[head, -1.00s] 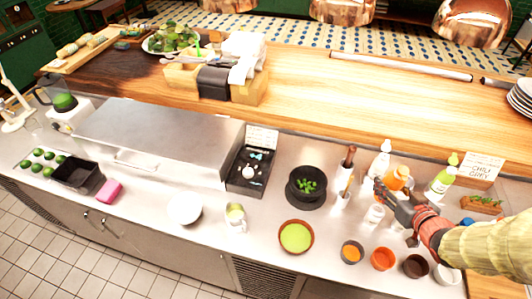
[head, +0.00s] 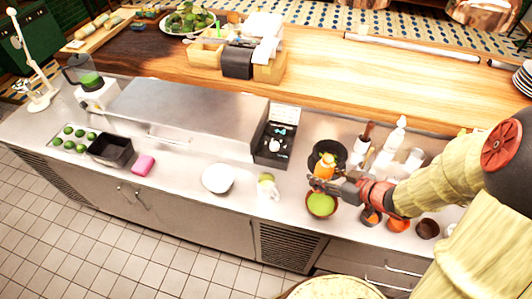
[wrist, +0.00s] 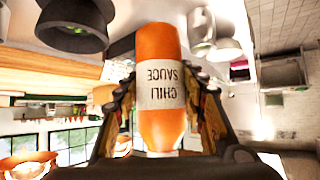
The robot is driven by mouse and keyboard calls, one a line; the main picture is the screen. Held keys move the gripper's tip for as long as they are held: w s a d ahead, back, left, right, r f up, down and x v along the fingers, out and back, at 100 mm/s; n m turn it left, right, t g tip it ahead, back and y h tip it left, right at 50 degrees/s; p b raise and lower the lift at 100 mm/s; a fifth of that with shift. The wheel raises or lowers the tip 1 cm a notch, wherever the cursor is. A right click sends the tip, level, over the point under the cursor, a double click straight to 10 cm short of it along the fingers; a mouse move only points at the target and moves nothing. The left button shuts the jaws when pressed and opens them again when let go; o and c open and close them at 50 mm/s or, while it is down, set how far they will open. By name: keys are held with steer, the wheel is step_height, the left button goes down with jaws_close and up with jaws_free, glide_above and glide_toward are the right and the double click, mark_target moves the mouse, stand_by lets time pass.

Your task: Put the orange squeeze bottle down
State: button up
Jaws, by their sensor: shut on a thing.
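The orange squeeze bottle (wrist: 160,105) is in my gripper in the wrist view, with a white label reading "CHILI SAUCE". My gripper (wrist: 160,110) has one finger on each side of it. In the head view the bottle (head: 323,166) is at the end of my gripper (head: 328,181), just above the bowl with green contents (head: 321,206) and in front of the black pot (head: 330,148). Whether the bottle touches anything below is hard to tell.
A jug (head: 267,187) and a white bowl (head: 218,178) stand left of my gripper on the steel counter. Several small bowls, one orange (head: 398,225), are to the right. White bottles (head: 395,135) stand behind. Counter between the white bowl and pink sponge (head: 143,165) is clear.

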steer(key=shift+w+a+f+b, duration=0.7)
steer(key=shift+w+f+b, duration=0.25)
steer(key=shift+w+f, duration=1.25)
steer(key=shift+w+a+f+b, duration=0.7)
steer(key=shift+w+f+b, duration=0.25)
steer(key=shift+w+f, duration=1.25)
steer(key=shift+w+a+f+b, duration=0.7)
steer(key=shift+w+f+b, duration=0.25)
steer(key=shift+w+f, duration=1.25)
steer(key=shift+f, duration=0.1)
steer(key=o, duration=1.4)
steer(key=shift+o, duration=0.5)
